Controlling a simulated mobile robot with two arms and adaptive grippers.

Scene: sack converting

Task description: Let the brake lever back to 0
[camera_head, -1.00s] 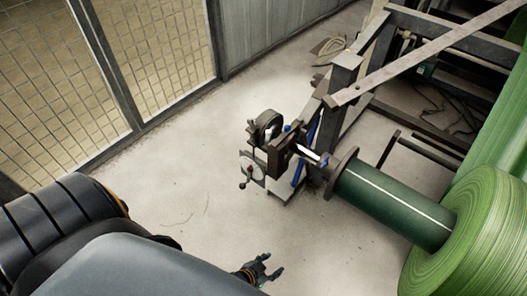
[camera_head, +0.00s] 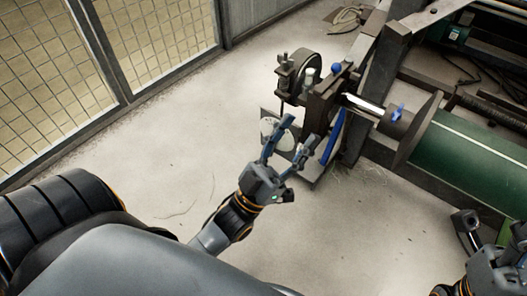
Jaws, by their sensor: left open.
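The brake unit (camera_head: 322,105) is a dark bracket at the end of the green roll's shaft, with a round dark ring (camera_head: 306,68) at its back left. A pale round plate (camera_head: 272,133) sits low on its near side, partly hidden behind my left gripper. I cannot make out the brake lever or any 0 mark; my gripper covers part of this area. My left gripper (camera_head: 296,132) is open and empty, its two fingers pointing up at the unit's lower front; I cannot tell if they touch it. My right gripper (camera_head: 490,265) is at the lower right, partly cut off.
A blue knob (camera_head: 336,68) and a pale knob (camera_head: 309,72) stand on the unit. The green roll (camera_head: 465,160) and dark machine frame (camera_head: 393,55) fill the right. A mesh fence (camera_head: 45,75) stands at left. Floor (camera_head: 180,140) between is clear.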

